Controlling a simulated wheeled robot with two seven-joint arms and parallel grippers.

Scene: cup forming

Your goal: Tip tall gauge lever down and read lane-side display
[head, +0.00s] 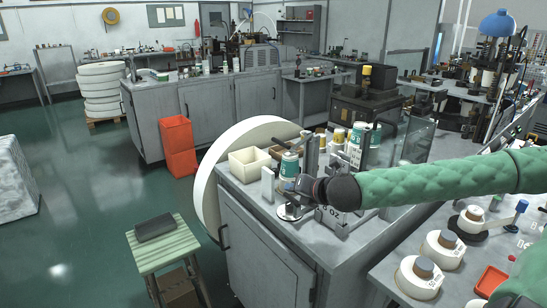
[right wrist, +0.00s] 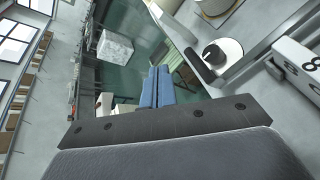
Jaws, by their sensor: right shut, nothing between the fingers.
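My right arm reaches in from the right over the grey bench. My right gripper (head: 288,187) is above the gauge's round metal base (head: 290,212) near the bench's front corner. In the right wrist view its blue fingers (right wrist: 156,88) are together with nothing between them. A tall grey upright (head: 311,153) stands just behind the gripper; I cannot tell whether it is the lever. A round base with a dark knob (right wrist: 215,53) shows in the right wrist view, apart from the fingers. A light plate marked "8 oz" (head: 330,219) is partly hidden under my wrist. I cannot make out a display reading.
A green slatted stool (head: 163,243) is on the floor. Open floor lies to the left.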

